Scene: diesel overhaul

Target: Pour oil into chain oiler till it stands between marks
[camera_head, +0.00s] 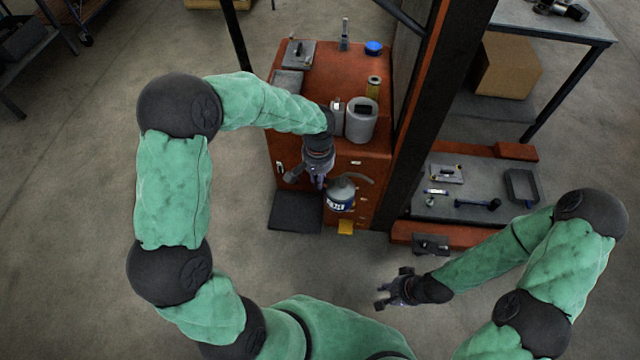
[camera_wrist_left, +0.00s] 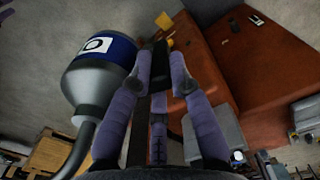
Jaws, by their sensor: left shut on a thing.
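A grey oil can (camera_head: 341,196) with a blue band, white label and curved spout hangs in the air in front of the red cabinet. My left gripper (camera_head: 318,180) is shut on it at its left side. In the left wrist view, the can (camera_wrist_left: 96,72) is left of the fingers (camera_wrist_left: 160,75), which close around a dark part that looks like its handle; its spout (camera_wrist_left: 75,152) points down the picture. I cannot tell which item is the chain oiler, and no oil level or marks can be read. My right gripper (camera_head: 393,289) is open and empty above the floor.
The red cabinet top (camera_head: 325,75) carries a grey canister (camera_head: 361,122), a small brass-coloured cylinder (camera_head: 373,88), a blue cap (camera_head: 373,48) and flat grey parts. A dark post (camera_head: 425,120) stands right of it. A low grey bench (camera_head: 470,180) with parts is further right.

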